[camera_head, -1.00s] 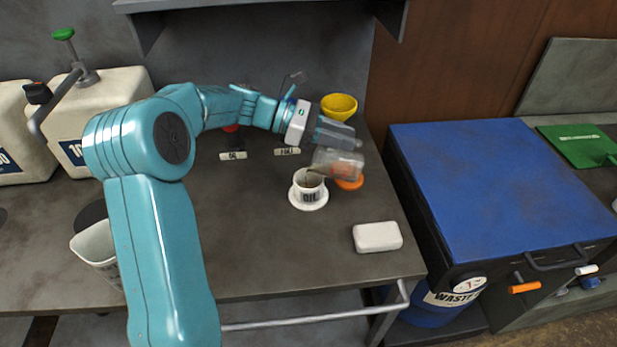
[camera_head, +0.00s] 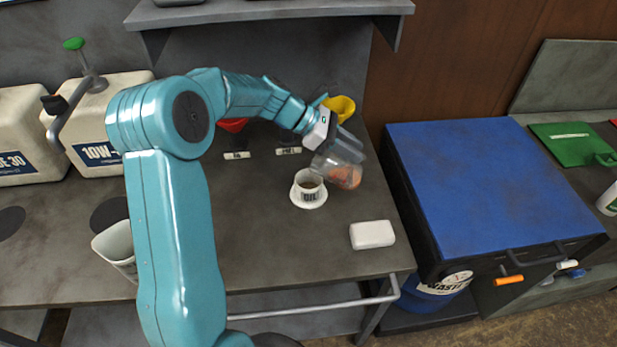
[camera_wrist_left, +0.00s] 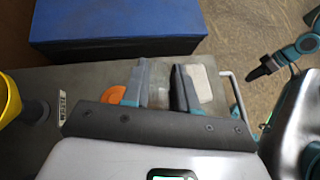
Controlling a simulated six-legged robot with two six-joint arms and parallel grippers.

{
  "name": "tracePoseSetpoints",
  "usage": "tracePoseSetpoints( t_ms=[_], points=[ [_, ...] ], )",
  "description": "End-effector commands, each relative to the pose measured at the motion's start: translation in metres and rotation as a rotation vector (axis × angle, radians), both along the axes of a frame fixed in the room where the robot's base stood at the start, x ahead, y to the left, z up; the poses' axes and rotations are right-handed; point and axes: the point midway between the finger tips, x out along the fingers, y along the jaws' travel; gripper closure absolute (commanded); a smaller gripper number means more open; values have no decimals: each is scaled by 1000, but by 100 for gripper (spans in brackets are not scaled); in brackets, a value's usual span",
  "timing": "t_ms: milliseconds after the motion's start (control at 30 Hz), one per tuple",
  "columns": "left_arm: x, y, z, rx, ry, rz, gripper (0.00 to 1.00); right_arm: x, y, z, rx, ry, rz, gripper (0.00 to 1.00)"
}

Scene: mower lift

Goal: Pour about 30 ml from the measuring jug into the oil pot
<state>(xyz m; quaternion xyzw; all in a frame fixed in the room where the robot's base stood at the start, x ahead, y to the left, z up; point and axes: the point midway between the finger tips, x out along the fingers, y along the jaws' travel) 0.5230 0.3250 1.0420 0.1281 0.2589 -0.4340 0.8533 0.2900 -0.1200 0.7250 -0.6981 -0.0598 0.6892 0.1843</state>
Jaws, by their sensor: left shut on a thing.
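The clear measuring jug (camera_head: 343,172) is in my left gripper (camera_head: 340,143), just right of and above the oil pot. It looks tilted and is see-through; its liquid level cannot be read. In the left wrist view the left gripper (camera_wrist_left: 167,88) is shut with a clear part of the jug (camera_wrist_left: 158,92) between its fingers. The oil pot (camera_head: 308,195) is a white cup marked OIL, upright on a white base. No stream between jug and pot is visible. My right gripper (camera_wrist_left: 262,69) shows dark and small in the left wrist view; its jaws are unclear.
A white block (camera_head: 372,235) lies front right. A yellow funnel (camera_head: 341,106) and a red one stand behind. A white container (camera_head: 117,248) is at left. A blue-topped bin (camera_head: 480,185) stands right of the bench.

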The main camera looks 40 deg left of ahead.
Motion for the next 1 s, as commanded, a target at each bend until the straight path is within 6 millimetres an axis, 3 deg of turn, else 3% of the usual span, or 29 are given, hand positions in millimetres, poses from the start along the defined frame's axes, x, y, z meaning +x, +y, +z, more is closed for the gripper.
tracePoseSetpoints(
  t_ms=[467,600,800,1000],
  points=[
    [0,-1,3,4,2,-1,100,0,0,4,0,0,0,57],
    [2,-4,8,38,28,-3,100,0,0,23,0,0,0,57],
    [7,-11,-4,137,101,-2,100,0,0,55,0,-1,0,57],
    [11,-15,-12,196,143,-1,100,0,0,74,0,0,0,57]
  ],
)
